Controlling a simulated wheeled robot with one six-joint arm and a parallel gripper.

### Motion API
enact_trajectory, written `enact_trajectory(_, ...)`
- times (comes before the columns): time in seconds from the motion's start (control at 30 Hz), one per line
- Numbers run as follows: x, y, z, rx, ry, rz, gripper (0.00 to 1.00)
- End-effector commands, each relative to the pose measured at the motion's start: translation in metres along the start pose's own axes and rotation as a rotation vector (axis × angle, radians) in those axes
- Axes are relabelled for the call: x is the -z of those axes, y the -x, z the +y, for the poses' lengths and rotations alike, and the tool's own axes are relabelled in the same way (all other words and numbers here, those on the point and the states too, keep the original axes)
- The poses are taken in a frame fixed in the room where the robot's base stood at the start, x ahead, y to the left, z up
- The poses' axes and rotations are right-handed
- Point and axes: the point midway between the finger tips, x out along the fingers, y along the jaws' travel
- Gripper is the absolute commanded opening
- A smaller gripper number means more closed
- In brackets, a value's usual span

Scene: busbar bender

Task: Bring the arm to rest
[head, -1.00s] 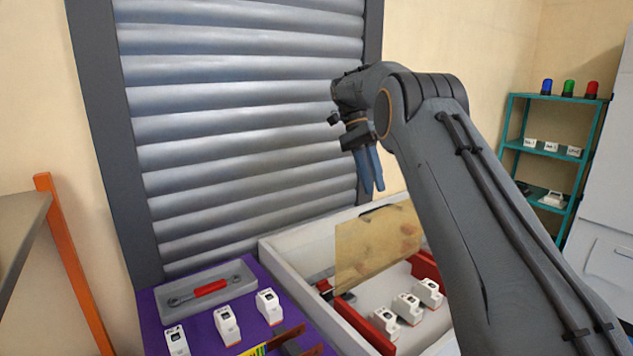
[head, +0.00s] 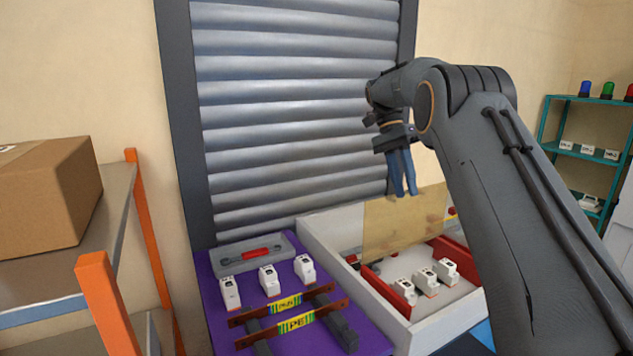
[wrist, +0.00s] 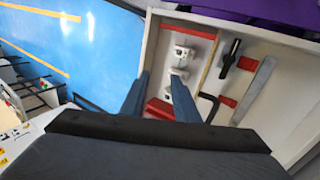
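My gripper (head: 403,192) hangs with its blue fingers pointing down, high on the raised arm, in front of the roller shutter. In the head view its fingertips overlap the top edge of a tan panel (head: 400,232). In the wrist view the two fingers (wrist: 160,85) stand apart with nothing between them, so the gripper is open and empty. Below them is the white tray (head: 318,240) with white breakers (head: 425,281) and red blocks inside. I cannot tell the exact height above the tray.
A purple mat (head: 215,297) carries several breakers, a grey holder with a red-handled tool (head: 258,254) and labelled bars (head: 295,322). A shelf with a cardboard box (head: 50,195) and orange posts stands at left. A teal rack (head: 600,125) with coloured lamps stands at right.

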Motion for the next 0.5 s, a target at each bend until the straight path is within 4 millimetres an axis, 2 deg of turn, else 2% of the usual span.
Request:
enact_trajectory(0.2, 0.001, -0.011, 0.005, 0.028, 0.063, 0.003, 0.28)
enact_trajectory(0.5, -0.015, -0.037, 0.011, 0.095, 0.225, 0.023, 0.28)
